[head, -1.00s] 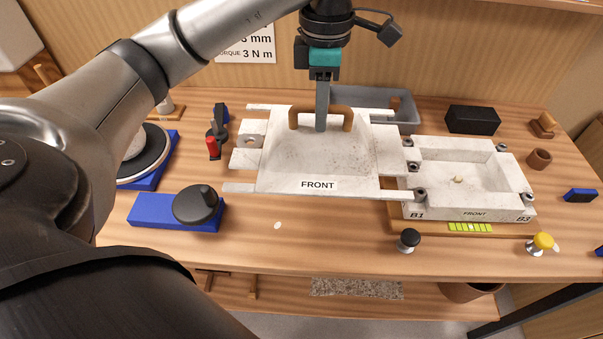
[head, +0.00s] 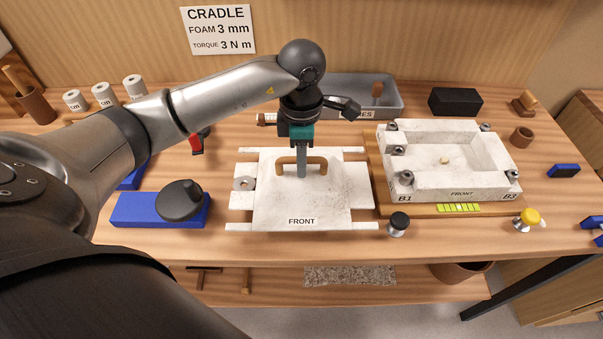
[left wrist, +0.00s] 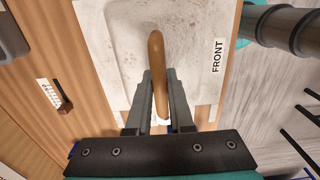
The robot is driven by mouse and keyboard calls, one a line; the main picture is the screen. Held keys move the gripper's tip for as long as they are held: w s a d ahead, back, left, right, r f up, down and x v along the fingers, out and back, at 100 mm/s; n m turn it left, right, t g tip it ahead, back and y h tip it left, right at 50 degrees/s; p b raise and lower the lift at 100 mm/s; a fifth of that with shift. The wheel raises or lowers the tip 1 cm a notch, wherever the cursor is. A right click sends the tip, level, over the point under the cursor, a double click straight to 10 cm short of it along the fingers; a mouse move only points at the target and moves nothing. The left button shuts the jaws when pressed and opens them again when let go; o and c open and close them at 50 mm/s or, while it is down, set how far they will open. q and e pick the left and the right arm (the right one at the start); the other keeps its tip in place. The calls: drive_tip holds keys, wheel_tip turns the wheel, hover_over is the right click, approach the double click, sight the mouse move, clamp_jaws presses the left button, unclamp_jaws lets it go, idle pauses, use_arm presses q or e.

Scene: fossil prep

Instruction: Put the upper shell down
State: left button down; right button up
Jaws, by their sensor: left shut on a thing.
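The upper shell (head: 325,205) is a pale slab marked FRONT with a tan arched handle (head: 316,163) on top. It looks level, at or just above the table left of the lower shell; I cannot tell whether it touches down. White strips (head: 255,227) show along its front and back edges. My left gripper (head: 301,172) points down and is shut on the handle. The left wrist view shows the handle (left wrist: 156,65) between the two fingers. The lower shell (head: 440,185), an open pale box marked B1 and B3, sits on a wooden board. My right gripper is out of view.
A black knob (head: 398,223) stands close to the shell's front right corner, with a yellow knob (head: 527,218) further right. A blue block with a black disc (head: 180,200) lies to the left. A grey tray (head: 385,95) is behind. The front table strip is clear.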

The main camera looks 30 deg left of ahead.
use_arm(q)
drive_tip(key=shift+f, duration=2.1)
drive_tip(key=shift+f, duration=0.1)
drive_tip(key=c, duration=1.2)
unclamp_jaws()
drive_tip(key=shift+f, duration=0.15)
drive_tip(key=shift+c, duration=0.2)
drive_tip(key=o, duration=0.4)
drive_tip(key=shift+o, duration=0.2)
wheel_tip(320, 180, up, 12)
drive_tip(key=shift+r, duration=0.25)
